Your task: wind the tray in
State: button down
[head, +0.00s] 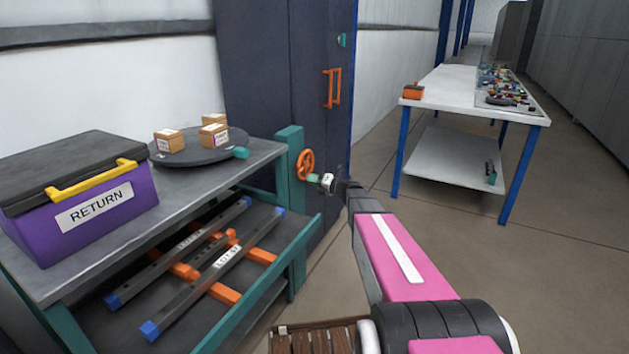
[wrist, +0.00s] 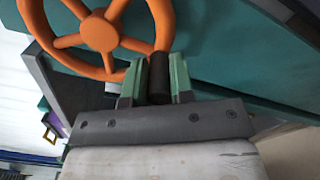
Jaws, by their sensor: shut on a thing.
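The orange handwheel (head: 306,163) is on the teal post at the right end of the workbench. In the wrist view the handwheel (wrist: 101,33) fills the upper left, with a dark knob (wrist: 158,77) at its rim. My gripper (head: 321,179) is at the wheel's lower right. In the wrist view my gripper (wrist: 157,78) has its two green fingers shut on the knob, one on each side. The tray (head: 258,296) is under the bench top and sticks out at the front. It carries two grey bars (head: 215,270) with blue ends on orange supports.
A purple RETURN box (head: 100,210) and a dark turntable (head: 200,152) with small cartons stand on the bench top (head: 190,188). A dark cabinet (head: 268,70) stands behind. A white table (head: 450,83) with loose parts is at the back right. The floor between is clear.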

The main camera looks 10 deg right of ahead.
jog(key=shift+s+a+r+m, duration=0.1)
jog(key=shift+s+a+m, duration=0.25)
jog(key=shift+m, duration=0.55)
jog(key=shift+s, duration=0.1)
jog(key=shift+d, duration=0.1)
jog(key=c, duration=1)
grip_release()
jog(key=v, duration=1)
jog(key=shift+s+d, duration=0.2)
jog(key=shift+d, duration=0.1)
